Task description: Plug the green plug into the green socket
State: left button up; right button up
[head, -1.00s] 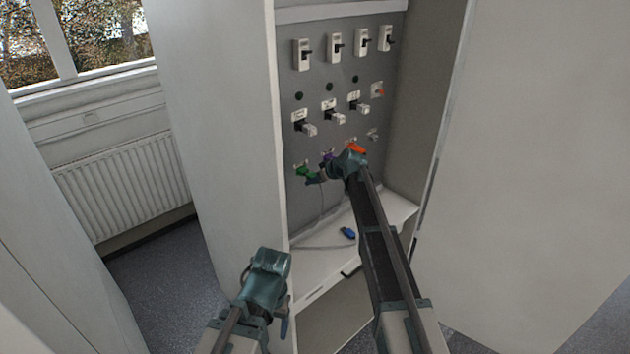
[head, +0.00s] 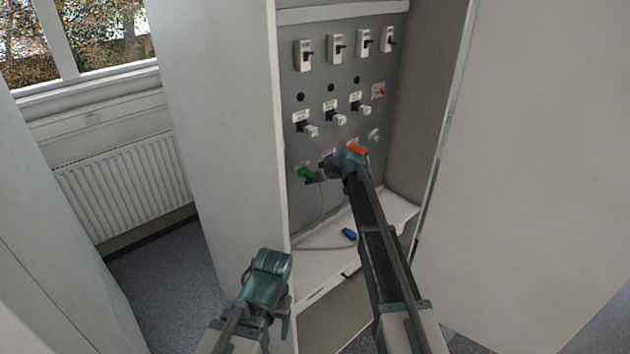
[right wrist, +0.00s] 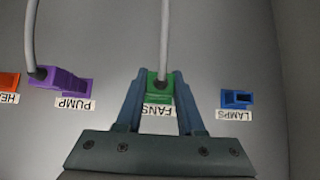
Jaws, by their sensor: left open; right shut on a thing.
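The green plug (head: 306,172) is at the lower left of the grey panel, with a grey cable. In the right wrist view the green plug (right wrist: 158,86) sits between the two blue fingers of my right gripper (right wrist: 160,100), which is shut on it. The plug is at the panel by the FANS label. The green socket is hidden behind the plug and fingers, so I cannot tell how deep the plug sits. My left gripper (head: 283,312) is open and empty, low in front of the cabinet, away from the panel.
A purple plug (right wrist: 60,80) is in the PUMP socket beside the green one. An orange plug (head: 357,149) is further right in the head view. The blue LAMPS socket (right wrist: 237,98) is empty. A blue plug (head: 348,233) lies on the white shelf (head: 318,262). Switches line the panel above.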

jog(key=shift+w+a, duration=0.15)
jog(key=shift+w, duration=0.05)
jog(key=o, duration=1.1)
jog(key=shift+c, duration=0.2)
jog(key=shift+s+r, duration=0.1)
jog(key=p+v, duration=1)
jog(key=v, duration=0.4)
jog(key=s+a+f+g+h+b, duration=0.1)
jog(key=s+a+f+b, duration=0.25)
jog(key=s+f, duration=0.2)
jog(key=s+a+f+g+b, duration=0.25)
jog(key=s+f+b, duration=0.2)
jog(key=s, duration=0.25)
jog(key=s+a+f+g+h+b, duration=0.1)
jog(key=s+a+f+b, duration=0.3)
jog(key=s+f, duration=0.2)
jog(key=s+f+m+g+h+b, duration=0.1)
jog(key=s+f+b, duration=0.4)
jog(key=s, duration=0.6)
jog(key=s+d+f+m+g+h+b, duration=0.1)
jog(key=s+f+h+b, duration=0.3)
jog(key=s, duration=0.8)
notch_tip(320, 180, down, 5)
jog(key=shift+d+r+m+g+b, duration=0.25)
jog(key=shift+m+g+b, duration=0.5)
jog(key=shift+b, duration=0.25)
